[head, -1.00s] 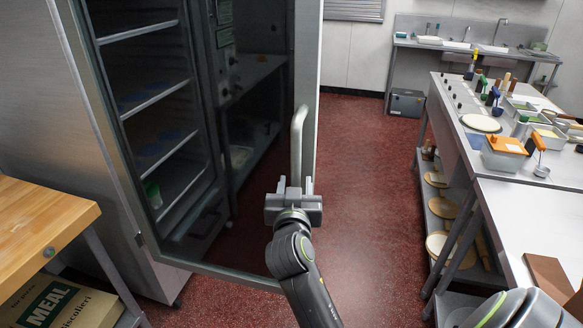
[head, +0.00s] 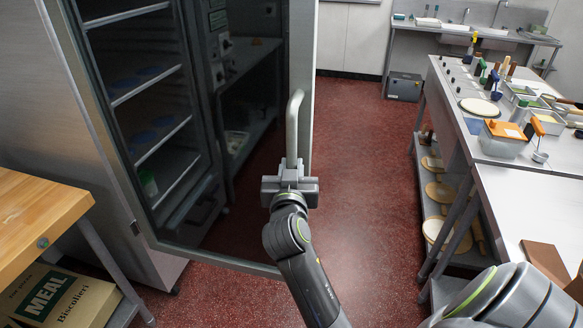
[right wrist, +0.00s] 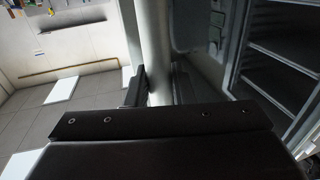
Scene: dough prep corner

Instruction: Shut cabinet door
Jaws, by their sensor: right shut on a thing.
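The cabinet door (head: 305,60) is a tall dark glass panel in a grey metal frame, and it stands open, out to the right from its hinged left side. A vertical bar handle (head: 293,125) is near the door's free right edge. My right gripper (head: 290,165) is shut on the lower part of this handle. In the right wrist view the handle (right wrist: 155,45) rises between the dark fingers. The cabinet (head: 50,100) is at left, and its shelves show through the glass. My left gripper is not in view.
A wooden-topped table (head: 35,205) with a MEAL box (head: 65,295) under it is at lower left. A steel prep counter (head: 520,190) with tubs and tools runs along the right. Red floor (head: 365,160) is clear between door and counter.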

